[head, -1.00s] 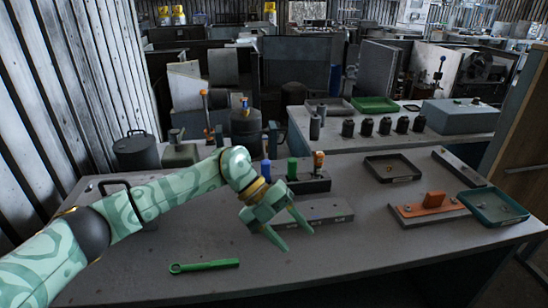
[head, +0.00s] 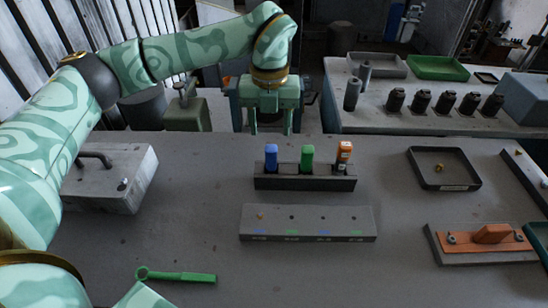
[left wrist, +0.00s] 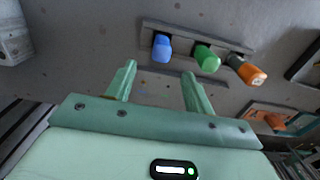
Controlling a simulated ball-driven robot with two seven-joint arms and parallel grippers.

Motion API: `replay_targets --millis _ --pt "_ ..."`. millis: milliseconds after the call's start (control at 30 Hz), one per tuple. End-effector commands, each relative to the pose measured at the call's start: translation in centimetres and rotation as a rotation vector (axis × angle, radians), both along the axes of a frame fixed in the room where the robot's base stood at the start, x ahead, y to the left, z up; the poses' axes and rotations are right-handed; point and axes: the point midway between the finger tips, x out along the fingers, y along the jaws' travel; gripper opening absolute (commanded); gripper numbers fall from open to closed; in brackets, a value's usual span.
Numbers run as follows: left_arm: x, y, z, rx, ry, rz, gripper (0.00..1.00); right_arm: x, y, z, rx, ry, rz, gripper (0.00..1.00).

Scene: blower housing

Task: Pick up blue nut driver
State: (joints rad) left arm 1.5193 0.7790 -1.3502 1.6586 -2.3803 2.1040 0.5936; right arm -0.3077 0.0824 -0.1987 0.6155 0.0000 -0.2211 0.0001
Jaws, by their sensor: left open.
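The blue nut driver (head: 271,157) stands upright at the left end of a dark rack (head: 305,183). A green driver (head: 307,158) and an orange driver (head: 343,155) stand beside it. My left gripper (head: 270,127) is open and empty, fingers pointing down, above and behind the blue handle in the head view. In the left wrist view the blue handle (left wrist: 162,47) lies beyond the gap between the open fingertips (left wrist: 158,70), apart from both.
In front of the rack lies a grey block (head: 308,223) with holes. A green wrench (head: 176,276) lies at the front left, a grey box with a handle (head: 110,180) at left. A dark tray (head: 443,169) and an orange fixture (head: 490,236) are at right.

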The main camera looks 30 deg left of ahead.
Motion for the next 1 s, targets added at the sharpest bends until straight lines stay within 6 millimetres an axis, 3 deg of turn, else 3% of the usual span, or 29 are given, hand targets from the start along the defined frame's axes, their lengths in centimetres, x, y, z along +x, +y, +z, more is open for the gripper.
replay_targets --millis 33,133,467,700,933,967,1000 --pt "0.0 0.0 -1.7 0.0 0.005 0.0 0.53 -0.1 0.0 -0.5 0.0 0.003 0.0 0.36" --pt "0.0 0.0 -3.7 -0.001 0.005 0.0 0.53 -0.2 0.0 -1.0 0.0 0.005 0.001 0.36" --pt "0.1 0.0 -6.4 -0.002 0.002 0.0 0.53 0.4 0.3 -1.6 0.004 -0.003 0.0 0.36" --pt "0.4 0.0 -10.3 -0.002 0.005 0.0 0.53 0.0 0.5 -2.8 0.006 0.006 0.0 0.36" --pt "0.4 0.0 -10.5 -0.002 -0.001 0.0 0.53 0.1 0.5 -2.8 0.007 0.005 -0.001 0.36" --pt "0.4 0.0 -10.5 -0.002 -0.001 0.0 0.5 0.0 0.5 -2.8 0.007 0.005 -0.001 0.36" --pt "0.4 0.0 -10.5 -0.002 -0.001 0.0 0.39 0.0 0.4 -2.8 0.007 0.005 -0.001 0.36"
